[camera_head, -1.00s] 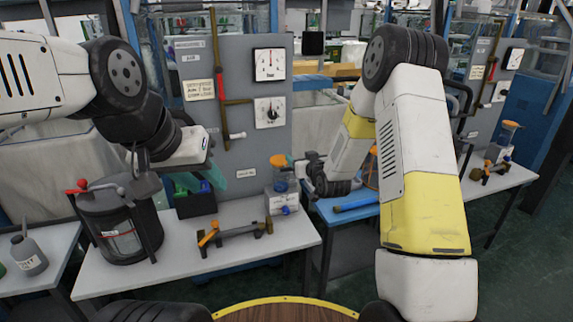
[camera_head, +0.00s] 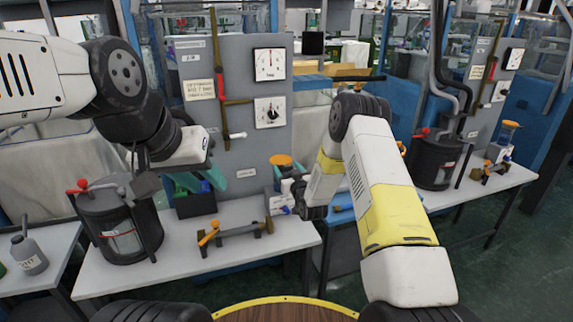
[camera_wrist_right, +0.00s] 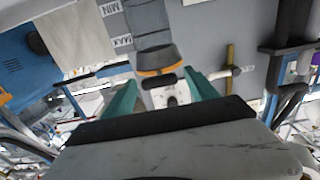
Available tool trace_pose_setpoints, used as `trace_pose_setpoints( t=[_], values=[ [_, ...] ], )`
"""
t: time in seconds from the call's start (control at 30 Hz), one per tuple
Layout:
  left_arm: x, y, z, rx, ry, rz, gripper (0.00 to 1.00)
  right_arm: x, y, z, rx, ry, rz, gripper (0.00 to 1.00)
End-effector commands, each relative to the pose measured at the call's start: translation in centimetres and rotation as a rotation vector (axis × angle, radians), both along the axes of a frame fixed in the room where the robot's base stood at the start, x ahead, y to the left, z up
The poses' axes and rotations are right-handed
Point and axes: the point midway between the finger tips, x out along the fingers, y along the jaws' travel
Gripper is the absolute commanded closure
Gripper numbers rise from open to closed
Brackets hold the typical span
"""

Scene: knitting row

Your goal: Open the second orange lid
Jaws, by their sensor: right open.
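An orange lid (camera_head: 281,160) sits on a jar on the left white table, close to my right gripper. Another orange lid (camera_head: 511,125) tops a jar at the far right station. My right arm reaches toward the near jar; its fingers are mostly hidden in the head view. In the right wrist view my right gripper (camera_wrist_right: 160,88) is open, its teal fingers apart, with an orange-rimmed grey part (camera_wrist_right: 158,71) seen between them; I cannot tell whether they touch it. My left gripper (camera_head: 214,176) hangs by the panel, teal finger visible, opening unclear.
A dark pot (camera_head: 120,225) with a red knob stands left on the white table (camera_head: 185,270). An orange-handled tool (camera_head: 230,234) lies in front, and a dark box (camera_head: 196,203) stands behind. Another dark pot (camera_head: 437,160) stands right of my right arm.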

Motion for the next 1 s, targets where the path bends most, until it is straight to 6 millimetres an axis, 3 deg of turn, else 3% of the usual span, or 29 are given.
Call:
trace_pose_setpoints(
  t=[0.3, 0.63, 1.0],
  values=[
    [0.0, 0.0, 0.0, 0.0, 0.0, 0.0, 0.64, 0.32, 0.11, 0.03, 0.0, 0.0, 0.0, 0.35],
    [0.0, 0.0, 0.0, 0.0, 0.0, 0.0, 0.64, 0.3, 0.1, 0.04, 0.0, 0.0, 0.0, 0.99],
    [0.0, 0.0, 0.0, 0.0, 0.0, 0.0, 0.64, 0.31, 0.1, 0.32, -0.005, 0.016, 0.0, 1.0]
  ],
)
